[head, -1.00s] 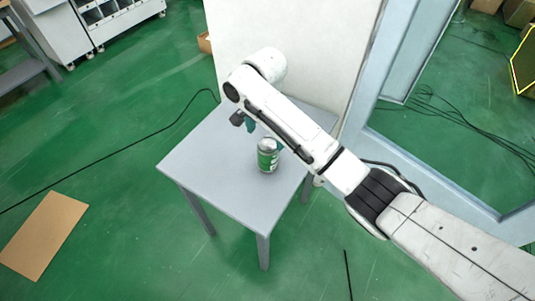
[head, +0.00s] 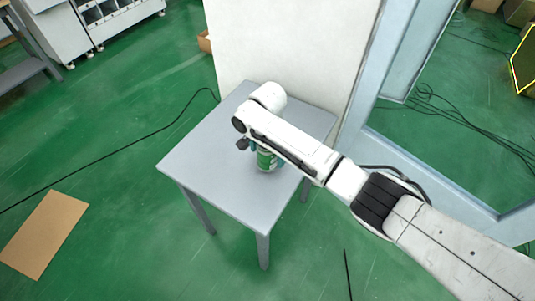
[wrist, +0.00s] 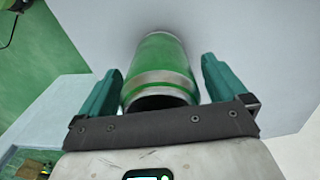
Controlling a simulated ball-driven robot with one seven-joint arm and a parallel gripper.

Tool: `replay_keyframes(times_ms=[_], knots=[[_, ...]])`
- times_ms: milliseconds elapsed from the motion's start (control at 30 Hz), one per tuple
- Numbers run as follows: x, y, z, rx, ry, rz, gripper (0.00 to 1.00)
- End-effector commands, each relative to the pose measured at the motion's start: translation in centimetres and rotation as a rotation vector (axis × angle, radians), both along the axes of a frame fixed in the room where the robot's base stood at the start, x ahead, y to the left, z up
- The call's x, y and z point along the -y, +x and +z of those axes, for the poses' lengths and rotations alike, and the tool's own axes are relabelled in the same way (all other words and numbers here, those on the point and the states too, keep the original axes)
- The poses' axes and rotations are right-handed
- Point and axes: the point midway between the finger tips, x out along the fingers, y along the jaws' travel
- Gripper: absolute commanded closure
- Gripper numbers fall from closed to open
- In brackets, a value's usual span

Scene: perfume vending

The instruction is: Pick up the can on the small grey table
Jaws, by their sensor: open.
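The green and silver can (head: 265,161) stands on the small grey table (head: 222,180), partly hidden behind my arm in the head view. In the wrist view the can (wrist: 163,75) lies between the two teal fingers of my gripper (wrist: 160,85). The fingers are open, one on each side of the can. A narrow gap shows on the right side; the left finger is very close to the can, and I cannot tell whether it touches. In the head view the fingers are mostly hidden by my arm.
A white panel (head: 290,45) stands behind the table. A light blue frame (head: 430,155) stands to the right. A brown cardboard sheet (head: 43,235) lies on the green floor at left. Black cables (head: 110,152) run over the floor. The table top around the can is clear.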

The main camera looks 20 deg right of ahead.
Motion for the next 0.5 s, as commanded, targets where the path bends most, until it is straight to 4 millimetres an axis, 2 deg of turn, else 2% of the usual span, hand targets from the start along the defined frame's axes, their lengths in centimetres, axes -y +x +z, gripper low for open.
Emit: replay_keyframes(times_ms=[67, 500], knots=[[0.00, 0.01, 0.02, 0.000, 0.000, 0.000, 0.05], [-0.01, 0.01, 0.05, 0.000, 0.000, 0.000, 0.47]])
